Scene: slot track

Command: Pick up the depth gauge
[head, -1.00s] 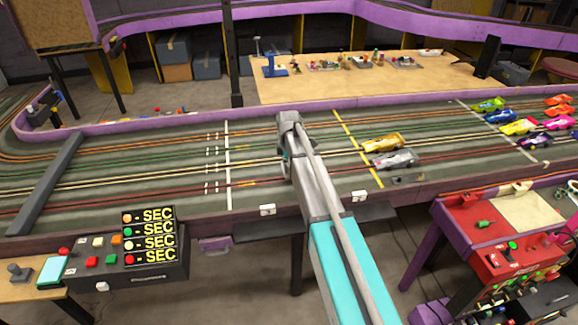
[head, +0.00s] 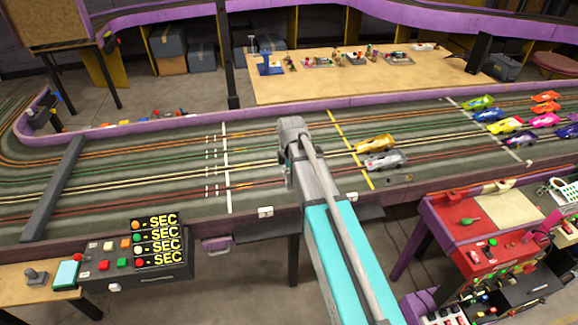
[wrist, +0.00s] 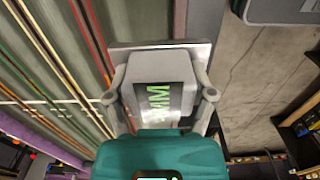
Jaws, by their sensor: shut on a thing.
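The depth gauge (wrist: 155,68) is a grey block with a dark display showing green letters and a flat metal plate along its far side. It fills the middle of the wrist view. My gripper (wrist: 160,97) is shut on it, with one grey finger against each side. In the head view my arm reaches over the near part of the slot track (head: 100,205). The gauge is hidden there behind my arm, and my gripper is mostly hidden too.
Gold (head: 375,144) and silver (head: 385,161) cars stand by the yellow line, right of my arm. More cars are farther right. A lap-timer box (head: 135,262) is at front left. A red workbench (head: 465,225) is at right.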

